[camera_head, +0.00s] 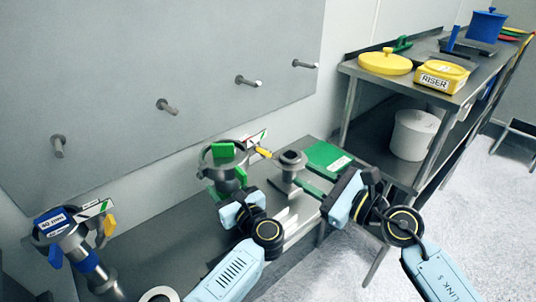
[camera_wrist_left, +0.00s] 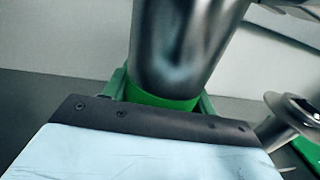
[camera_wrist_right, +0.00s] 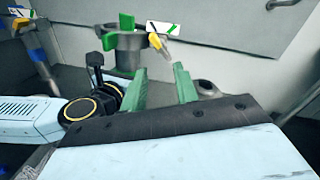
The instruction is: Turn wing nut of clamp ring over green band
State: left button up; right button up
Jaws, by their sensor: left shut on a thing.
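A grey metal clamp ring (camera_head: 208,160) sits at the top of a metal spout and bears green blocks (camera_head: 223,152) and a yellow winged piece (camera_head: 263,152). I cannot tell surely which is the wing nut. In the right wrist view the yellow piece (camera_wrist_right: 156,41) sticks out at the ring's right side. A green band (camera_wrist_left: 160,98) circles the spout below. My left gripper (camera_wrist_left: 163,92) is shut on the spout at this band. My right gripper (camera_wrist_right: 160,86) is open and empty, its green fingers apart, right of the spout and short of the clamp ring.
A second spout with a blue band (camera_head: 85,262) stands at the left. Pegs stick out of the wall panel (camera_head: 200,60). A shelf table (camera_head: 350,68) stands at the right.

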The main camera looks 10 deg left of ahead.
aim_at(271, 156)
jog(key=w+a+n, duration=0.1)
jog(key=w+a, duration=0.1)
jog(key=a, duration=0.1)
jog(key=w+a+n, duration=0.1)
jog(key=a+n, duration=0.1)
jog(key=a, duration=0.2)
jog(key=w+a+n, duration=0.2)
jog(key=a, duration=0.1)
jog(key=shift+w+a, duration=0.3)
grip_shut()
dwell(0.3)
